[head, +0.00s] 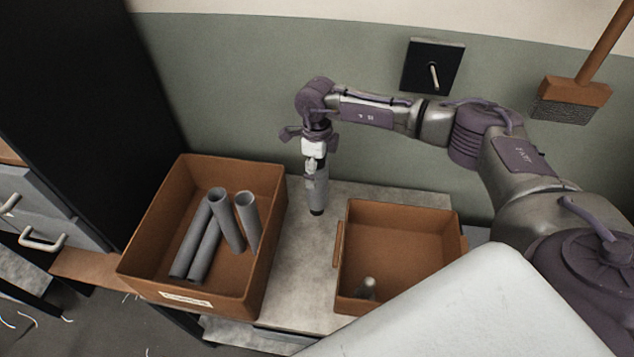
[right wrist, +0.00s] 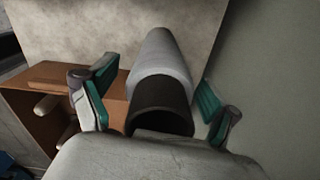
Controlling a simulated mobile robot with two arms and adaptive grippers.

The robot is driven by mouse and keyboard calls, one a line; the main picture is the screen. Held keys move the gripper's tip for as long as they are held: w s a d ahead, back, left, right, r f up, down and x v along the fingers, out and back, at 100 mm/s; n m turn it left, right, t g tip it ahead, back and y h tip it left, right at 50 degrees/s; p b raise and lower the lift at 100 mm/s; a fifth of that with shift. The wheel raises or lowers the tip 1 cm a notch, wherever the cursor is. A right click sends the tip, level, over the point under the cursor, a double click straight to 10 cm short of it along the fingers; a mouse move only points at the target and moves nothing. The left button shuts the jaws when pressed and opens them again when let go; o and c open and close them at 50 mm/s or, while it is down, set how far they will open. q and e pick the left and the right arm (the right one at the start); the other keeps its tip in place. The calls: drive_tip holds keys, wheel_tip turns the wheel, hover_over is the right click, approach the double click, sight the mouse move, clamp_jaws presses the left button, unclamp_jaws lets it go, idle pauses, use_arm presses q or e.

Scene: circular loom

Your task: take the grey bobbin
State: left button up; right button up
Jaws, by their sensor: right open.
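Several grey bobbins (head: 226,220), hollow tubes, lean in the left brown box in the head view. My right gripper (head: 316,160) points down over the table between the two boxes. A grey cylinder with a dark lower end (head: 317,188) shows directly under it. In the right wrist view a pale grey cylinder (right wrist: 163,65) with a dark brown near end lies between the green-padded fingers of my right gripper (right wrist: 150,106). The fingers are spread, with gaps on both sides. I cannot tell whether the cylinder rests on the table. My left gripper is out of view.
The left brown box (head: 140,253) and the right brown box (head: 403,212) stand on the grey table (head: 300,258). A small pale piece (head: 366,288) is in the right box. A black wall plate (head: 417,67) carries a peg. A brush (head: 573,98) hangs at the right.

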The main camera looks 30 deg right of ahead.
drive_tip(key=shift+f, duration=0.1)
clamp_jaws()
idle(0.4)
wheel_tip(320, 180, up, 10)
drive_tip(key=shift+r+b, duration=0.1)
drive_tip(key=shift+b, duration=0.55)
drive_tip(key=c, duration=0.6)
unclamp_jaws()
clamp_jaws()
